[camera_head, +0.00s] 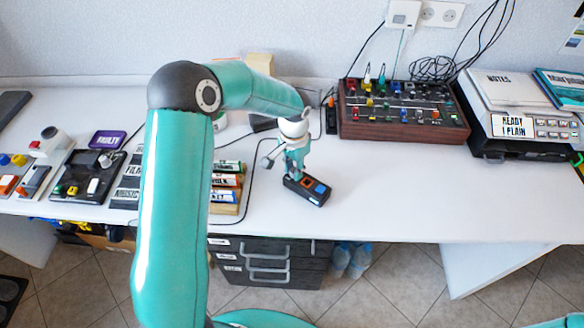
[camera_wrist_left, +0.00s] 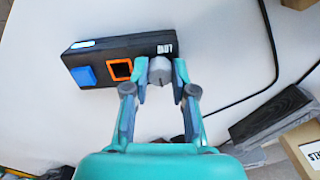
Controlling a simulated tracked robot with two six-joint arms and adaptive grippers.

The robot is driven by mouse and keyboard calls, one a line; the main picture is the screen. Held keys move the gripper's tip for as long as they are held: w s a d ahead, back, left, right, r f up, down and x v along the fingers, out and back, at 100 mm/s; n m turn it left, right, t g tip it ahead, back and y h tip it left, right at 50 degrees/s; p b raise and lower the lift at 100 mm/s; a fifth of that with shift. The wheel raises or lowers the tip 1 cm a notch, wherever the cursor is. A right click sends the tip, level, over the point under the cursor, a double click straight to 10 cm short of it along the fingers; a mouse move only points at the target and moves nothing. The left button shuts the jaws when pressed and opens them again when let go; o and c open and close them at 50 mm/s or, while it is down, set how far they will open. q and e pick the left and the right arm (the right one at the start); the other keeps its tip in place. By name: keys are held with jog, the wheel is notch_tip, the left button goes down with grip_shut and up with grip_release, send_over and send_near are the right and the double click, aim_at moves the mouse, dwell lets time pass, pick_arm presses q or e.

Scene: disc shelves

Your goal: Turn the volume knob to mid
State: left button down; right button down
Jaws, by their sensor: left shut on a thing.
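A small black control box (camera_head: 311,194) lies on the white table in front of my left arm. In the left wrist view the box (camera_wrist_left: 102,66) shows a blue square button (camera_wrist_left: 84,76), an orange-framed dark square (camera_wrist_left: 120,70), a white-blue lit strip and a small white label. A round grey knob (camera_wrist_left: 160,70) sits at its right end. My left gripper (camera_head: 293,172) reaches down at the box's far end. In the left wrist view its fingers (camera_wrist_left: 161,76) are shut on the knob, one on each side. The knob's setting is not clear. My right gripper is out of view.
A wooden-cased mixer panel (camera_head: 400,133) with coloured knobs stands behind, to the right. Labelled boxes (camera_head: 227,182) stand left of the gripper. A black cable (camera_wrist_left: 268,70) curves nearby. The table right of the control box is clear up to a black device.

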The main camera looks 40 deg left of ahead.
aim_at(293, 171)
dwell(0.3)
pick_arm(q)
jog(key=c, duration=0.9)
grip_release()
jog(key=shift+c, duration=0.2)
jog(key=shift+w+r, duration=0.1)
jog(key=shift+r, duration=0.45)
notch_tip(293, 171, up, 11)
jog(key=shift+f, duration=0.15)
